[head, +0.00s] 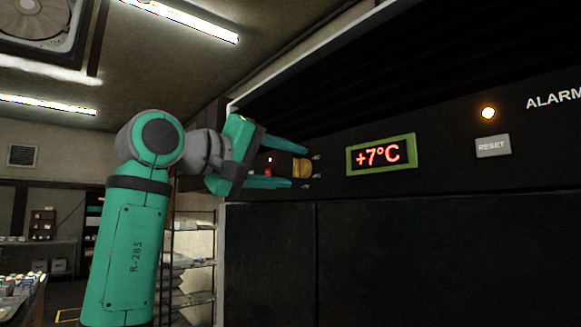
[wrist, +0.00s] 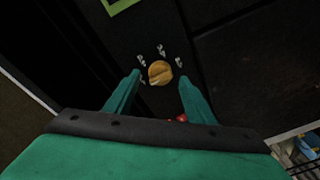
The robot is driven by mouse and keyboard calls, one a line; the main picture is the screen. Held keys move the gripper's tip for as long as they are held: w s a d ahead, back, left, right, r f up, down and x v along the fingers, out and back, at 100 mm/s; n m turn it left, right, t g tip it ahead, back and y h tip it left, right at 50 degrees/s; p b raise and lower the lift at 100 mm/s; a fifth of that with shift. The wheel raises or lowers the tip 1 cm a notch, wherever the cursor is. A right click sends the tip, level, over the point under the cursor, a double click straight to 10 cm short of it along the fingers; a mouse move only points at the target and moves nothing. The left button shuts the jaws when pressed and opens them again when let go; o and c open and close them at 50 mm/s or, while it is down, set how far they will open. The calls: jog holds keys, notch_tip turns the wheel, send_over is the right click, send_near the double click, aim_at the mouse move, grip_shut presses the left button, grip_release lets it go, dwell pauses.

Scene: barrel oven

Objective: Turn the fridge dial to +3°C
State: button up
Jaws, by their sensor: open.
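The fridge dial (head: 302,169) is a small yellow-orange knob on the dark panel, with small white marks around it. It also shows in the wrist view (wrist: 160,73), near the top middle. The green-framed display (head: 381,154) to its right reads +7°C in red. My gripper (head: 292,166) is open, with one green finger above the dial and one below in the head view. In the wrist view the fingertips (wrist: 158,76) lie on either side of the dial, with gaps showing. I cannot tell whether either finger touches it.
A lit orange alarm lamp (head: 488,113) and a grey RESET button (head: 493,146) are on the panel to the right. A small red light (wrist: 181,118) shows between the fingers. Shelves (head: 192,266) stand behind my arm at the left.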

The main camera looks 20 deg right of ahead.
jog(key=shift+x, duration=0.85)
jog(key=shift+c, duration=0.3)
jog(key=c, duration=1)
jog(key=shift+o, duration=0.2)
jog(key=shift+a, duration=0.1)
